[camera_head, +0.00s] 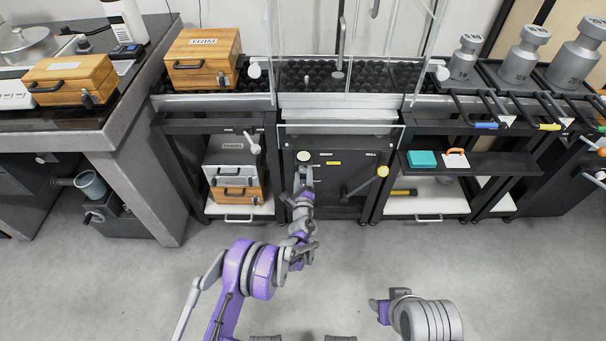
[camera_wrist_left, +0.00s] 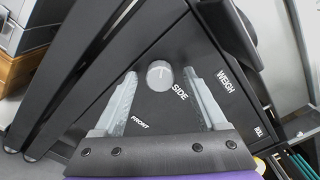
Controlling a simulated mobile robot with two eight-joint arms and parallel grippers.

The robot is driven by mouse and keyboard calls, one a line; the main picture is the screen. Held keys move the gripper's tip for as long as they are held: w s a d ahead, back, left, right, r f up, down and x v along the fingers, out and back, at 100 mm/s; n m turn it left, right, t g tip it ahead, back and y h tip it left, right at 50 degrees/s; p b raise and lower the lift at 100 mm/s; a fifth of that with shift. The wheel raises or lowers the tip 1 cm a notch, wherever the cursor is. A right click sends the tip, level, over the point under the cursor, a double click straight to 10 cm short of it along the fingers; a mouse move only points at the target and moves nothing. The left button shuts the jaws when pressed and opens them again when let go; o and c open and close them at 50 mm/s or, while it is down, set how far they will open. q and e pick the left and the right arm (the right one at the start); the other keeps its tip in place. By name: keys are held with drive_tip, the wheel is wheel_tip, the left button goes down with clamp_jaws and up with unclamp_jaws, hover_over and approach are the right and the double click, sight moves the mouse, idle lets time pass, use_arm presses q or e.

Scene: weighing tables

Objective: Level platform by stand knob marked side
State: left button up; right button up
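The stand's dark front panel (camera_head: 339,196) is below the centre platform in the head view. A round pale knob (camera_head: 303,157) is at its upper left. In the left wrist view this knob (camera_wrist_left: 160,75) shows a pointer line, with the word SIDE (camera_wrist_left: 179,93) beside it. My left gripper (camera_head: 304,172) is just in front of the panel. In the wrist view the left gripper (camera_wrist_left: 161,97) is open, its two fingers apart on either side of the knob, with no visible grip on it. The word FRONT is lower, near the gripper.
A lever with a yellow-ended knob (camera_head: 383,171) is to the right on the panel. A shelf with a teal box (camera_head: 422,159) lies further right. Wooden cases stand left, and steel weights (camera_head: 521,55) stand at the back right. The floor in front is clear.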

use_arm(q)
drive_tip(key=shift+s, duration=0.1)
drive_tip(key=s+p, duration=0.2)
drive_tip(key=s, duration=0.8)
drive_tip(key=shift+s, duration=0.3)
